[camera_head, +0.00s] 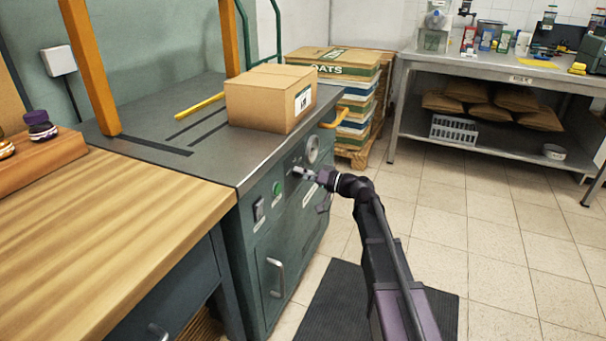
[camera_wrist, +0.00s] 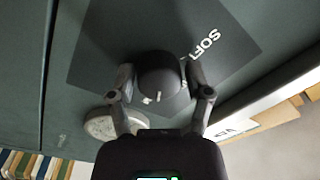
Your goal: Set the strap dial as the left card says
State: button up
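My gripper (camera_wrist: 160,84) has one finger on each side of the knob, with what looks like a narrow gap at each side. In the head view my gripper (camera_head: 305,174) is at the front panel of the green strapping machine (camera_head: 265,225) and hides the knob. I cannot identify the left card in either view.
A round gauge (camera_head: 312,149) is just above my gripper, with a green button (camera_head: 277,188) and a switch (camera_head: 258,209) to its left. Tiled floor lies open to the right.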

jog(key=shift+o, duration=0.6)
jog(key=shift+d, duration=0.1)
jog(key=shift+s+d+f, duration=0.1)
jog(key=shift+s+f, duration=0.15)
jog(key=shift+s, duration=0.2)
jog(key=s+d+f+g+h+p, duration=0.4)
jog(key=s+d+f+h, duration=0.45)
jog(key=s, duration=0.45)
jog(key=s+d+f+m+g+h+p, duration=0.2)
jog(key=s+d+m+h+p, duration=0.2)
jog(key=s+d+h, duration=0.75)
jog(key=d+r+y+p, duration=0.2)
jog(key=d+r+p, duration=0.1)
jog(key=r+p, duration=3.4)
jog(key=shift+s+p, duration=0.15)
jog(key=shift+p, duration=0.15)
